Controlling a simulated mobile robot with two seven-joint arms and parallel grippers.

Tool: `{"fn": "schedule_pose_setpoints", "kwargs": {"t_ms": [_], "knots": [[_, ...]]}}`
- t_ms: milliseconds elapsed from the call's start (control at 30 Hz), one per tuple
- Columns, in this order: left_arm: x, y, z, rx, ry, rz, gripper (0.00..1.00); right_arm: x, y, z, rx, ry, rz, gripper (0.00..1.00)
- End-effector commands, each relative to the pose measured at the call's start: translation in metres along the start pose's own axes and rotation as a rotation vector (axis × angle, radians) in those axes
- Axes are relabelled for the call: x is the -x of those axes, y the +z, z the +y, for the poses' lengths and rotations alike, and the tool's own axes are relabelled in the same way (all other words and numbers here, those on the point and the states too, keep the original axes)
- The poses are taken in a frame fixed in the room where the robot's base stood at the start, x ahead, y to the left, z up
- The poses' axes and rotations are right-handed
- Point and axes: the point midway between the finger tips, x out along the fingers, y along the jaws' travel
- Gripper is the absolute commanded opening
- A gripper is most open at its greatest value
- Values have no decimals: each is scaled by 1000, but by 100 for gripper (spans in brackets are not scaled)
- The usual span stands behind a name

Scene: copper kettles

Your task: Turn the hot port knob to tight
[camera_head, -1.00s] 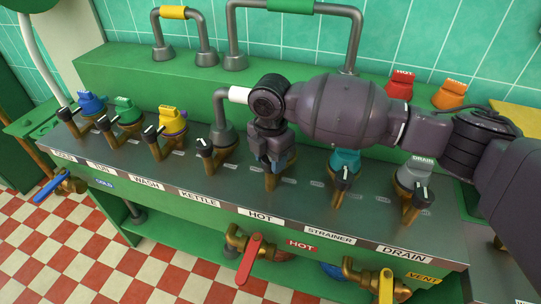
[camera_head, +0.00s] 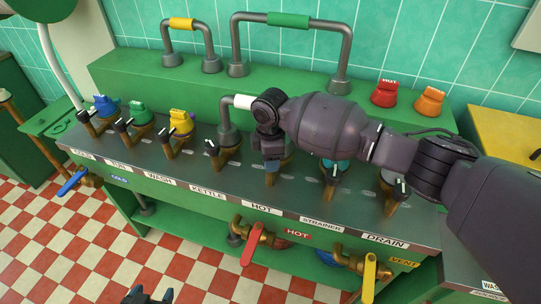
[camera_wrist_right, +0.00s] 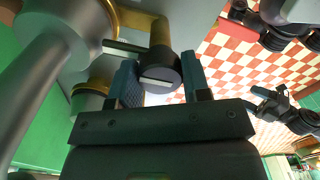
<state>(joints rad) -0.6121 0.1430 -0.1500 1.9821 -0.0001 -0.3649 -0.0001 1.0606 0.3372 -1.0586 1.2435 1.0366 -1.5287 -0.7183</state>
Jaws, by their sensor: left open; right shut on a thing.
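The hot port knob (camera_wrist_right: 161,72) is dark and round with a pale line across its face. It sits on a brass fitting behind the HOT label (camera_head: 261,208). My right gripper (camera_head: 272,164) reaches it from above and is shut on it. In the right wrist view the knob is between the blue-padded fingers (camera_wrist_right: 162,84), and its pale line runs nearly level. In the head view my gripper mostly hides the knob, and its tight mark cannot be read. My left gripper (camera_head: 147,295) is open and empty at the bottom edge, away from the counter.
Similar knobs stand along the steel counter, including the kettle knob (camera_head: 212,148) and strainer knob (camera_head: 335,172). A red lever (camera_head: 252,246), blue lever (camera_head: 73,183) and yellow lever (camera_head: 369,278) stick out in front. Grey pipes (camera_head: 345,60) rise behind.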

Motion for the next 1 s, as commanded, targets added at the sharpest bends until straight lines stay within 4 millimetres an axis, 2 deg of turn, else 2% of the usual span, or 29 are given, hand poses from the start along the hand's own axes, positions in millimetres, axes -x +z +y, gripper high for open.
{"fn": "schedule_pose_setpoints", "kwargs": {"t_ms": [467, 500, 633, 1000], "knots": [[-3, -12, 0, -2, 2, 19, 70, 0, 0, 0, -14, -1, 0, 20], [-3, -13, 0, -2, 2, 20, 70, 0, 0, 0, -14, -1, 0, 50], [-3, -13, 0, -2, 2, 21, 70, 0, 0, 0, -13, 0, 0, 69], [-2, -14, 0, -2, 2, 21, 70, 6, 0, 0, -12, 1, 0, 69]]}}
